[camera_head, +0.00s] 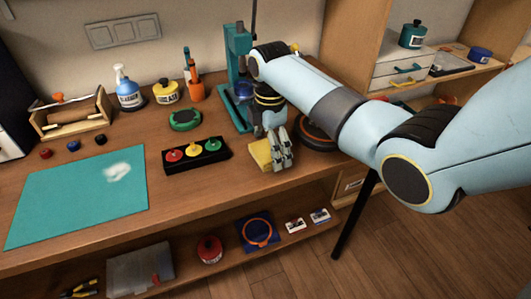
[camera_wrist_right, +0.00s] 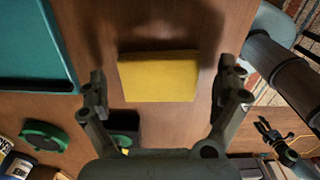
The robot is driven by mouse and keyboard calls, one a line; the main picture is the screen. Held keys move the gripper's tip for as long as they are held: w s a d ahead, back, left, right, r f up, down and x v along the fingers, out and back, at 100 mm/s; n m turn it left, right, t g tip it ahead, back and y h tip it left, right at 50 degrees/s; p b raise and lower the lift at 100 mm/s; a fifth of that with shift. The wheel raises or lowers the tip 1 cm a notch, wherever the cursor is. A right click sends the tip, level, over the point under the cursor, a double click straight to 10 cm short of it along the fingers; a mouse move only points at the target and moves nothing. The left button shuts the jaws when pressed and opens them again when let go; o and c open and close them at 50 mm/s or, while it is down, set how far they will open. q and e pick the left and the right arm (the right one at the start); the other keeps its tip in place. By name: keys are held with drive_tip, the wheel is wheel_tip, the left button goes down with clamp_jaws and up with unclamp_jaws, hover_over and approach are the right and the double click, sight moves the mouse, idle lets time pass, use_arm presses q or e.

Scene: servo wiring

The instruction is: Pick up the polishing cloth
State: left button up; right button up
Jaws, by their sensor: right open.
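The polishing cloth, a yellow folded block-like piece, lies on the wooden workbench near its front edge. It is partly covered by my right gripper in the head view (camera_head: 258,153) and shows whole in the right wrist view (camera_wrist_right: 158,77). My right gripper (camera_head: 281,158) points down over the right side of the cloth as the head view sees it. In the right wrist view my right gripper (camera_wrist_right: 163,84) is open, with one finger on each side of the cloth and visible gaps between. My left gripper does not show in the head view.
A black box with red, yellow and green buttons (camera_head: 196,156) stands just left of the cloth. A dark round pad (camera_head: 316,136) is to the right, a teal press stand (camera_head: 238,60) behind. A teal mat (camera_head: 70,200) covers the left; a lower shelf holds several items.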

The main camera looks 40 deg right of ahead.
drive_tip(key=shift+f, duration=0.2)
drive_tip(key=c, duration=0.9)
drive_tip(key=shift+c, duration=0.2)
